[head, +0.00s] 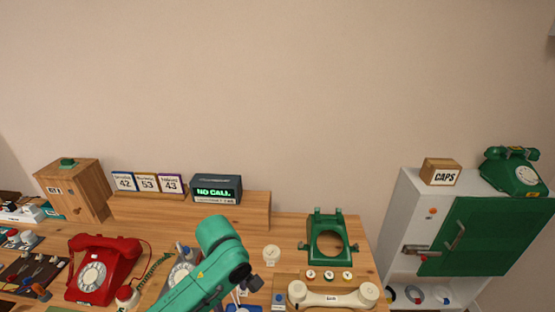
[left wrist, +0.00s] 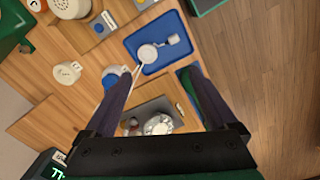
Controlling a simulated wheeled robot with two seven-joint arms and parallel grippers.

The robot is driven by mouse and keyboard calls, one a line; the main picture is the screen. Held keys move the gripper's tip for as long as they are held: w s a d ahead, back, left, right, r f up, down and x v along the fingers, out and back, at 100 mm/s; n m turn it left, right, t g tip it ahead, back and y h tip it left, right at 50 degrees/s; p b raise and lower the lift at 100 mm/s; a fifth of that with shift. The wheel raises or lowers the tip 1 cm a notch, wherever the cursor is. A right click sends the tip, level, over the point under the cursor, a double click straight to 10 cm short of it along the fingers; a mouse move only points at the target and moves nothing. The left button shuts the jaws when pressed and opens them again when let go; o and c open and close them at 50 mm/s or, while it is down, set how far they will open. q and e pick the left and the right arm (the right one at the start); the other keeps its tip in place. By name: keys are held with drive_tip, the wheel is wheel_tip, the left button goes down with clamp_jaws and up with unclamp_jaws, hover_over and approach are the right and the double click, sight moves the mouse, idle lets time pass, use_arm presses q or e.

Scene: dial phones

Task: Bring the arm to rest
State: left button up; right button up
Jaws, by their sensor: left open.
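My left arm (head: 207,272) is teal and reaches in from the bottom of the head view over the wooden table (head: 285,232). My left gripper is small and partly hidden by the arm there. In the left wrist view my left gripper (left wrist: 154,75) is open with its two dark fingers wide apart. Nothing is between the fingers; they hang above the table. A blue tray (left wrist: 150,68) with a white round piece on it lies beyond the fingertips. A phone dial (left wrist: 160,125) shows below, between the fingers. My right gripper is in neither view.
A red dial phone (head: 104,270) stands left of the arm. A green phone shell (head: 331,240) and a cream handset (head: 333,295) lie to its right. A NO CALL display (head: 216,189) stands behind. A white cabinet with a green door (head: 484,238) stands at the right.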

use_arm(q)
drive_tip(key=s+a+f+m+t, duration=0.4)
drive_tip(key=s+a+f+m, duration=0.1)
drive_tip(key=s+a+m, duration=0.8)
wheel_tip(320, 180, down, 28)
drive_tip(key=s+m+g+b, duration=0.2)
drive_tip(key=b, duration=0.1)
drive_tip(key=s+a+f+g+b, duration=0.1)
drive_tip(key=s+a+f, duration=0.1)
drive_tip(key=s+f, duration=1.2)
drive_tip(key=shift+s+f+b, duration=0.25)
drive_tip(key=shift+s+b, duration=0.05)
drive_tip(key=shift+s, duration=0.6)
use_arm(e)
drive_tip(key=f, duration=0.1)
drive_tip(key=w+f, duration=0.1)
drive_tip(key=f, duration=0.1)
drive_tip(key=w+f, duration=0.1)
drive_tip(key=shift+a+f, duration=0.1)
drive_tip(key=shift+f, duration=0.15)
